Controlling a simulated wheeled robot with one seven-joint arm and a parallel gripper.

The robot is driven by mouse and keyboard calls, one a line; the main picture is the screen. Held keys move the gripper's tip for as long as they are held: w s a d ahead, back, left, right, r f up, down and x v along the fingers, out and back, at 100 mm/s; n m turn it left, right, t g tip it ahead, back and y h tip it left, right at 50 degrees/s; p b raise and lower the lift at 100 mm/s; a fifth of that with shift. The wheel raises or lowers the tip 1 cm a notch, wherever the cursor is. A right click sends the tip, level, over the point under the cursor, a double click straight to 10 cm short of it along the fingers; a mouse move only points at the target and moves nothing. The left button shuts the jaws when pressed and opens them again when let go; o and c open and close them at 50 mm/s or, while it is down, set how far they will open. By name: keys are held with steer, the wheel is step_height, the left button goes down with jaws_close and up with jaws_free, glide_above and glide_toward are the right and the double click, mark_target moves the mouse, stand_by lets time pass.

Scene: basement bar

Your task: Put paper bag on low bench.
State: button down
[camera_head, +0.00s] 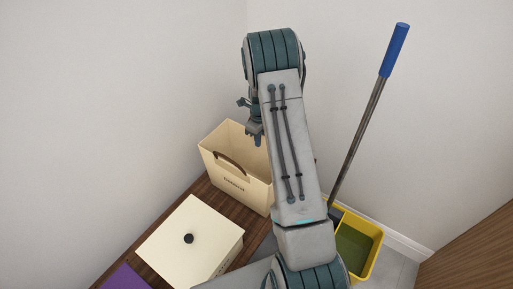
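The cream paper bag (223,180) has a brown handle and small dark lettering on its front. It is open at the top and looks upright at the far end of the brown wooden low bench (171,208), against the wall. My gripper (257,140) hangs above the bag's open top, toward its back right. My arm hides the bag's right side and part of the gripper, so I cannot tell whether the fingers are open or shut, or whether they touch the bag.
A cream box (200,225) with a black knob stands on the bench in front of the bag. A purple item (124,278) lies nearer. On the right, a yellow bucket (372,262) holds a mop with a blue-ended handle (395,50). White walls close off the back.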

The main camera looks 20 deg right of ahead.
mark_target(258, 150)
steer(key=shift+w+a+f, duration=0.2)
steer(key=shift+f, duration=1.95)
steer(key=shift+f, duration=0.15)
steer(key=c, duration=1.6)
jaws_free()
steer(key=shift+c, duration=0.2)
